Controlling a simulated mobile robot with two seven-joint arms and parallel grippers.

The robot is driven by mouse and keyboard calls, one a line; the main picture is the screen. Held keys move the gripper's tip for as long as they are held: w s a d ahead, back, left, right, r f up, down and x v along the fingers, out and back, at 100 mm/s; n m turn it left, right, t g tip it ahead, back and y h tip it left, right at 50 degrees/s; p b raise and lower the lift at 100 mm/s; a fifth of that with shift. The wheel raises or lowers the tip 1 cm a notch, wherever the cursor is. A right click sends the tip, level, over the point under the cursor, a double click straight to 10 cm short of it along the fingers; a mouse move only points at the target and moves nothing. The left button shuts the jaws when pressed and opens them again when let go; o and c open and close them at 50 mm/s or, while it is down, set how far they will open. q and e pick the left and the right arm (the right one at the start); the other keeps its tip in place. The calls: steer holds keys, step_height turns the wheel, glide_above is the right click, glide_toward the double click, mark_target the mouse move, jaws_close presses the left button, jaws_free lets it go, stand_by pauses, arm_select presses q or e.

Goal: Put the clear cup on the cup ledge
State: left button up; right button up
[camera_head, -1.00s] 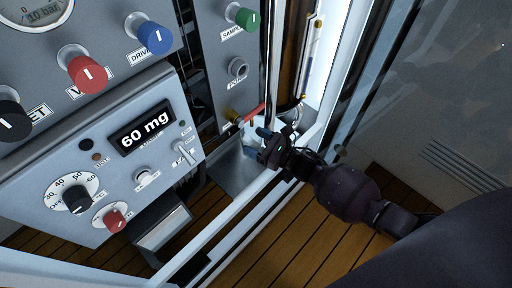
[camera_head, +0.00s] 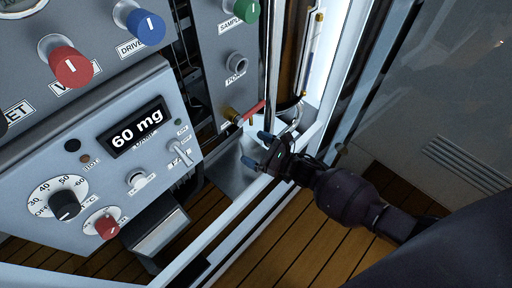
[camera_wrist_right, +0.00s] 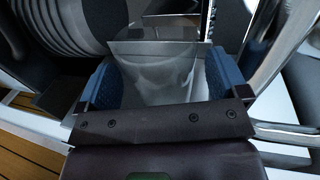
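The clear cup (camera_wrist_right: 163,75) shows in the right wrist view between the two blue fingertips of my right gripper (camera_wrist_right: 160,88). It is see-through, so its outline is faint and I cannot tell whether both fingers touch it. In the head view my right gripper (camera_head: 256,149) has its fingers apart, just below the brass tap of the panel, and the cup is hardly visible there. A grey metal ledge (camera_head: 228,178) lies under the tap, just left of the gripper. I cannot tell whether the cup rests on it. My left gripper is out of view.
The panel with knobs and a "60 mg" display (camera_head: 137,127) fills the left. A brass tap with a red lever (camera_head: 240,115) is just above the gripper. A white frame rail (camera_head: 235,225) runs along the front, with wooden floor beyond.

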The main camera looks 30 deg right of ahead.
steer(key=shift+r, duration=0.2)
arm_select(q)
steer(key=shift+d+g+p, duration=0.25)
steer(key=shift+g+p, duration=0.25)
steer(key=shift+p, duration=0.5)
arm_select(e)
steer(key=v, duration=1.2)
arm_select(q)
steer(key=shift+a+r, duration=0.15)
